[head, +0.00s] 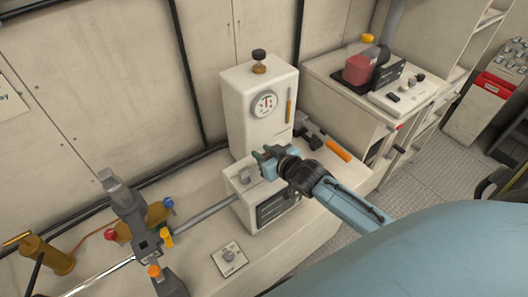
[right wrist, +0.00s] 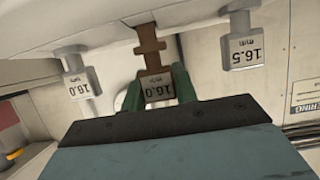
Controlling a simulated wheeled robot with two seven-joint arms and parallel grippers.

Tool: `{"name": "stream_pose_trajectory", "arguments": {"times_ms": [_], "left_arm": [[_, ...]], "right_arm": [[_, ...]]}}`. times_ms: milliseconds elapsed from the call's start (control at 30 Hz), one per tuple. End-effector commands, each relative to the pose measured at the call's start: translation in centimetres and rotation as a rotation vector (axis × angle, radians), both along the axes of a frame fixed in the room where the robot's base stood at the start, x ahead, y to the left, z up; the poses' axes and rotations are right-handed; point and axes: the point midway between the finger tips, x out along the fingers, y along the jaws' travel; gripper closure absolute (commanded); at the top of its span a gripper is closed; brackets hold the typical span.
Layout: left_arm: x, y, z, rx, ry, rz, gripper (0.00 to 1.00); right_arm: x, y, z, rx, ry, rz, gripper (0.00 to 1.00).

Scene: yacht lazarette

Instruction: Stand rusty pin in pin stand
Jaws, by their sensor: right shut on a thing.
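My right gripper (head: 266,155), with green fingers, is at the top of the white box (head: 247,186) with a dark front panel. In the right wrist view, the gripper (right wrist: 156,88) is shut on the rusty pin (right wrist: 150,48), which is brown and has a block marked 16.0. The gripper hides much of it in the head view. Two grey pins marked 16.0 (right wrist: 78,80) and 16.5 (right wrist: 241,50) are on either side, apart from it. I cannot tell which part is the pin stand, or whether the rusty pin touches it. My left gripper is not in view.
A tall white housing with a gauge (head: 262,108) stands just behind the gripper. A hammer with an orange handle (head: 333,148) lies to its right. A small plate with a knob (head: 229,258) is in front.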

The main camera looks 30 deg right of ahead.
Motion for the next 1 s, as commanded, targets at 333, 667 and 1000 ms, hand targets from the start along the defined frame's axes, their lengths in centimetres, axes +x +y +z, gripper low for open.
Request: {"name": "stream_pose_trajectory", "arguments": {"times_ms": [333, 667, 1000], "left_arm": [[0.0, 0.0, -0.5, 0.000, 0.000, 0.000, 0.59], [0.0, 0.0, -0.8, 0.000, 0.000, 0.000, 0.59], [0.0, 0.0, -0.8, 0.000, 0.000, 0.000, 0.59]], "right_arm": [[0.0, 0.0, -0.7, 0.000, -0.001, 0.000, 0.97], [0.0, 0.0, -1.1, 0.000, -0.002, 0.000, 0.97], [0.0, 0.0, -1.1, 0.000, -0.002, 0.000, 0.62]]}}
